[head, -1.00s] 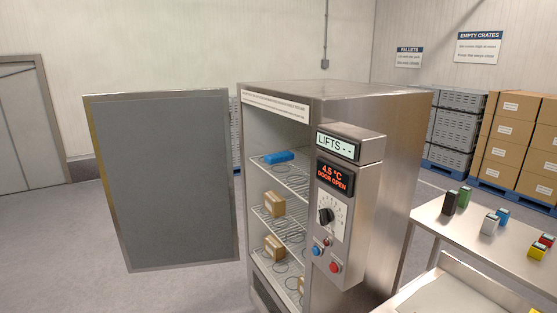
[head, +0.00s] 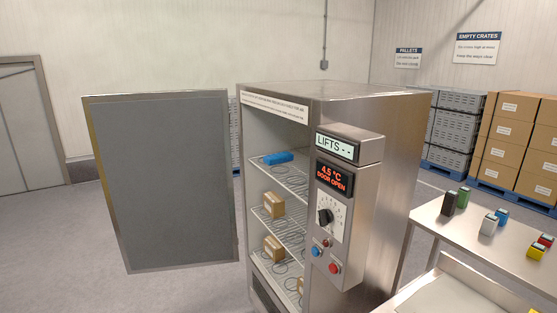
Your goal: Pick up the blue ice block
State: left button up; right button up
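The blue ice block (head: 278,158) lies on the top wire shelf inside a steel fridge cabinet (head: 390,150). The cabinet door (head: 165,180) stands wide open to the left, so the block is in plain view through the opening. Neither of my grippers shows in the head view.
Brown boxes (head: 274,205) sit on the lower shelves. The control panel (head: 333,205) reads "DOOR OPEN" and juts out right of the opening. A steel table (head: 470,235) with several small coloured blocks stands at right. Stacked crates (head: 455,130) and cartons (head: 520,140) are behind it.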

aim_at(280, 158)
jog(key=i+j+z, duration=0.1)
jog(key=z, duration=0.3)
jog(key=i+j+z, duration=0.1)
jog(key=z, duration=0.35)
jog(key=j+z, duration=0.2)
jog(key=z, duration=0.2)
jog(key=i+j+z, duration=0.1)
jog(key=z, duration=0.3)
jog(key=j, duration=0.1)
